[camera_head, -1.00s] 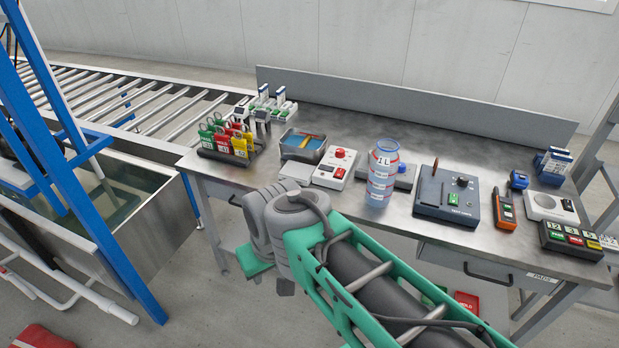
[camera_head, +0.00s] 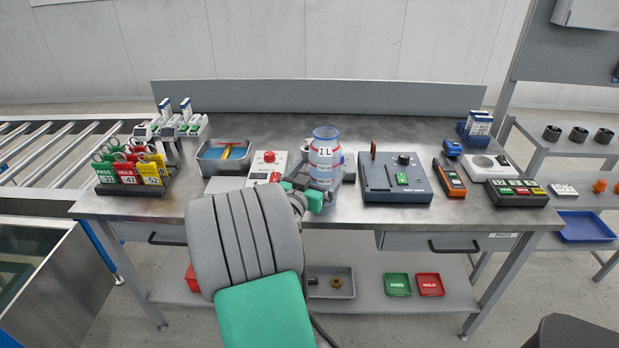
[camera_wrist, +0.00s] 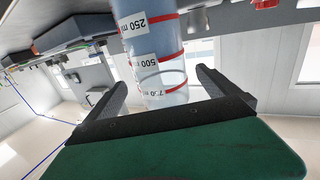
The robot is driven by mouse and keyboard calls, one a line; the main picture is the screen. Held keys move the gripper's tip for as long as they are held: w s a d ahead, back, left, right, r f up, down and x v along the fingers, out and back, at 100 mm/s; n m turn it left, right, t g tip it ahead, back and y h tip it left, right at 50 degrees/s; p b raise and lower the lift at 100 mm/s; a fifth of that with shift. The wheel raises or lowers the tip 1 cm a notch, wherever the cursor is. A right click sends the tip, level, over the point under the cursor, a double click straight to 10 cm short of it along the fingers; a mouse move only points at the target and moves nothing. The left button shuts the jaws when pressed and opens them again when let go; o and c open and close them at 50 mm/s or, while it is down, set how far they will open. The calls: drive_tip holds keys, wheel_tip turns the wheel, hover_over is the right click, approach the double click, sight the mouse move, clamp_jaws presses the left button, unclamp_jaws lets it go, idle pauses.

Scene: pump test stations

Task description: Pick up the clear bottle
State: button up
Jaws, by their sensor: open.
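The clear bottle (camera_head: 323,158) stands upright near the front middle of the steel bench, with a "1 L" label and red bands. In the wrist view the bottle (camera_wrist: 150,45) appears upside down, with volume labels. My gripper (camera_head: 312,190) is at the bottle's lower front in the head view. In the wrist view my gripper (camera_wrist: 162,85) is open, with one dark finger on each side of the bottle. I see gaps between the fingers and the bottle there. My arm and gripper partly hide the bottle's lower part in the head view.
A white box with a red knob (camera_head: 268,166) stands left of the bottle, a dark blue test unit (camera_head: 394,178) close to its right. A grey tray (camera_head: 224,157) and coloured tag rack (camera_head: 134,172) are further left. An orange meter (camera_head: 450,180) lies right.

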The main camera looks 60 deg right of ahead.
drive_tip(key=d+p, duration=0.2)
drive_tip(key=d, duration=0.6)
drive_tip(key=shift+w+r, duration=0.3)
drive_tip(key=shift+a, duration=0.1)
drive_tip(key=c, duration=2.1)
drive_tip(key=shift+r, duration=0.15)
drive_tip(key=shift+c, duration=0.3)
drive_tip(key=shift+r, duration=0.1)
